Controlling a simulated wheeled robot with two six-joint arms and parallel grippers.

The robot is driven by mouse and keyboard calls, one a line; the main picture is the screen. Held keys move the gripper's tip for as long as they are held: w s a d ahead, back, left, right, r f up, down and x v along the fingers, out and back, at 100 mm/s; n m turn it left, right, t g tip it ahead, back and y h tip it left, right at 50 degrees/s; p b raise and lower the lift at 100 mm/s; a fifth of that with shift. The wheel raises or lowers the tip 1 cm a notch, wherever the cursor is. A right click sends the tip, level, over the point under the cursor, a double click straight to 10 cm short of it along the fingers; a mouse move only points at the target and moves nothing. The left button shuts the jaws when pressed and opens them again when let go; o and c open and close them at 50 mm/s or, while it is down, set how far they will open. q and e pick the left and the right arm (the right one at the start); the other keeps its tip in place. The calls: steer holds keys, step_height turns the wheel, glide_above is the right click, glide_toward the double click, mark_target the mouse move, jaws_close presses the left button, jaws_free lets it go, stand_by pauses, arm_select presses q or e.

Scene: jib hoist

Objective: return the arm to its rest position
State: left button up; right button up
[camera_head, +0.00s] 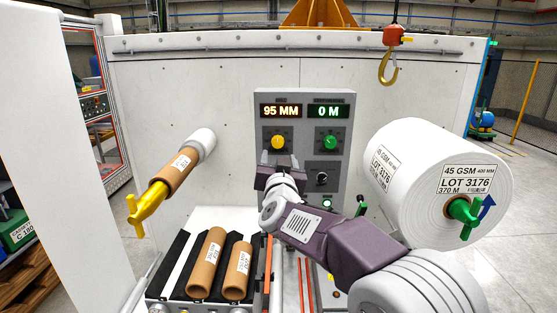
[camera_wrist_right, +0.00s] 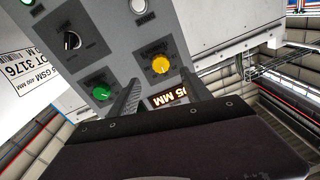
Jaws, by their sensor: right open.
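My right arm (camera_head: 345,245) reaches in from the lower right of the head view. Its gripper (camera_head: 279,159) is open and empty, with its fingers up in front of the grey control panel (camera_head: 345,110). In the right wrist view the two fingers (camera_wrist_right: 160,82) stand apart with the panel beyond them. The yellow knob (camera_head: 278,142) and green knob (camera_head: 330,142) lie just above and to the right of the gripper. I cannot tell whether the fingers touch the panel. My left gripper is not in view.
A large white roll (camera_head: 420,180) on a green-handled spindle stands at the right. A yellow-handled spindle (camera_head: 150,205) with a brown core juts out at the left. Brown cores (camera_head: 207,262) lie in a rack below. A hoist hook (camera_head: 387,70) hangs at the upper right.

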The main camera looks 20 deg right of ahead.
steer(key=shift+f, duration=0.1)
steer(key=s+d+f+n+g+y+b, duration=0.1)
steer(key=s+f+n+g+y+b, duration=0.2)
steer(key=f, duration=1.1)
steer(key=s+f+n+g+y+b, duration=0.1)
steer(key=s+f+g+b, duration=0.3)
steer(key=f, duration=1)
steer(key=s+f+g, duration=0.5)
steer(key=s+f, duration=0.3)
steer(key=s, duration=0.4)
steer(key=s+f+g, duration=0.5)
steer(key=s+f, duration=0.4)
steer(key=s, duration=0.4)
steer(key=shift+a+n+b, duration=0.3)
steer(key=shift+a+n, duration=0.1)
steer(key=shift+w, duration=0.1)
